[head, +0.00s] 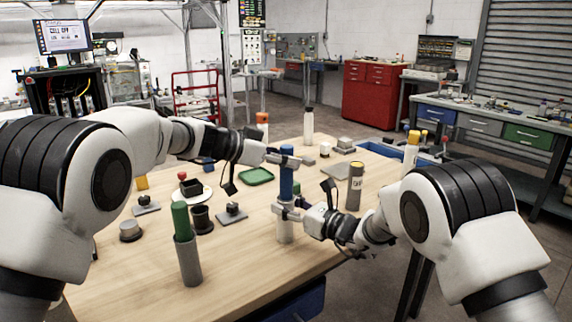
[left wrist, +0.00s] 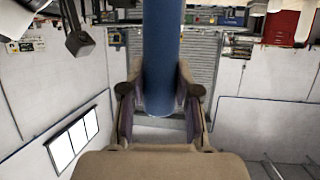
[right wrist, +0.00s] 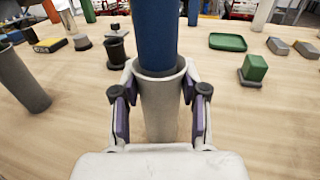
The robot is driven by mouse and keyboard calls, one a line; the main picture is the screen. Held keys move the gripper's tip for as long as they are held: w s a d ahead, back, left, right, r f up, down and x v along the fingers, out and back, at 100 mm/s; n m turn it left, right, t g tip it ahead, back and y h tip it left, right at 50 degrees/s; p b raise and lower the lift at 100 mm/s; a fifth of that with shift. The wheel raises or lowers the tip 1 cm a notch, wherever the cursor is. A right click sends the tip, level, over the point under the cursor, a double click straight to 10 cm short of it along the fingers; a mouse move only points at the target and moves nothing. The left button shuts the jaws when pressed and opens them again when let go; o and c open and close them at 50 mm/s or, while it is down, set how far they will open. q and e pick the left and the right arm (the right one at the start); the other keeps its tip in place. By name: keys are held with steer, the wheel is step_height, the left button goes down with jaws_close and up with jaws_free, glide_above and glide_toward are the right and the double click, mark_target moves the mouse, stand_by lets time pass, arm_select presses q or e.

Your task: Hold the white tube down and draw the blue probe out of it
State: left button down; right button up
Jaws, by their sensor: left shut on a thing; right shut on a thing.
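The blue probe (head: 286,186) stands upright in the white tube (head: 285,234) near the middle of the wooden table. My left gripper (head: 288,159) is shut on the blue probe near its top; the left wrist view shows the probe (left wrist: 161,50) between the fingers, with one end visible. My right gripper (head: 287,212) is shut around the white tube near its rim. In the right wrist view the probe (right wrist: 157,35) enters the tube's mouth, and the tube (right wrist: 160,112) lies between the fingers. The probe's lower end is hidden inside the tube.
A grey tube (head: 189,264) with a green rod stands front left. A grey yellow-topped cylinder (head: 354,190) stands close to the right. A green tray (head: 258,176) lies behind, with bottles beyond. Small blocks and a dark cup (head: 201,220) stand left. The front table is bare.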

mark_target(287, 146)
arm_select(q)
steer(key=shift+r, duration=0.15)
arm_select(e)
steer(key=shift+f, duration=0.1)
arm_select(q)
steer(key=shift+r, duration=1.55)
steer(key=shift+r, duration=1.35)
steer(key=shift+r, duration=0.1)
steer(key=shift+r, duration=1.4)
steer(key=shift+r, duration=1.45)
